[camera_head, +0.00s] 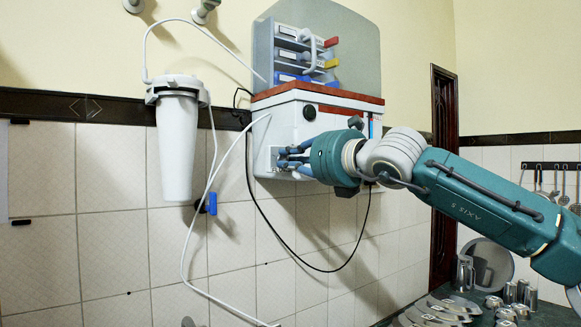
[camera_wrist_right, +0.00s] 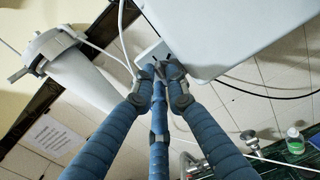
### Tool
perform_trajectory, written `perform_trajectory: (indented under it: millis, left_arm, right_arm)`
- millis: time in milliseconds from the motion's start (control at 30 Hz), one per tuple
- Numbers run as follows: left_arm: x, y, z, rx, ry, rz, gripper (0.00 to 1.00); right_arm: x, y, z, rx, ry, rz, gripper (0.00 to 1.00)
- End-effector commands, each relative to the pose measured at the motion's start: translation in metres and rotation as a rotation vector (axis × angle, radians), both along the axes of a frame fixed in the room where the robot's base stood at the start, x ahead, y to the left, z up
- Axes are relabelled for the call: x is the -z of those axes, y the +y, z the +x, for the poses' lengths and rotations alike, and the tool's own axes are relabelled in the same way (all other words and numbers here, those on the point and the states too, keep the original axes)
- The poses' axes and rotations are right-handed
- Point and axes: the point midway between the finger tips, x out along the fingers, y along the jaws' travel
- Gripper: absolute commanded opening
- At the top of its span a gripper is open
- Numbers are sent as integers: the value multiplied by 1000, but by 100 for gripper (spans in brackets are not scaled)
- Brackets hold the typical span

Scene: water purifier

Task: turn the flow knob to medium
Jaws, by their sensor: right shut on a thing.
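The water purifier (camera_head: 285,120) is a white box with a red-brown top edge, mounted on the tiled wall. My right gripper (camera_head: 284,160) reaches in from the right to the lower left of its front. In the right wrist view its blue fingers (camera_wrist_right: 160,78) come together at a small white block (camera_wrist_right: 152,52) beside the purifier's casing (camera_wrist_right: 225,30). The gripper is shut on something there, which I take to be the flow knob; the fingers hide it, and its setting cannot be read. My left gripper is not in view.
A white filter canister (camera_head: 177,145) hangs left of the purifier, with a white hose (camera_head: 188,245) looping below. A blue-handled valve (camera_head: 212,201) is on the wall. A black cable (camera_head: 300,262) hangs below. Metal dishes (camera_head: 445,308) stand on the counter at lower right.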

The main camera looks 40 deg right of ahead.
Motion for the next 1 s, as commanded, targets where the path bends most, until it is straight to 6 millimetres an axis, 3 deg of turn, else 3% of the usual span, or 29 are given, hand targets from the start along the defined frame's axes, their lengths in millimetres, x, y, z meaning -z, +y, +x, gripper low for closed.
perform_trajectory:
  millis: [300, 867, 900, 1000]
  left_arm:
    - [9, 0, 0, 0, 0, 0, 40]
    - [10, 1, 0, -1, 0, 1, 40]
    - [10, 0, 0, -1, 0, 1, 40]
    - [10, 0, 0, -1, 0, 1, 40]
  right_arm:
    - [3, 1, 1, -1, 19, -133, 0]
    - [3, 1, 1, -1, 22, -164, 0]
    - [3, 1, 1, -1, 22, -164, 15]
    - [2, 1, 1, -1, 22, -164, 32]
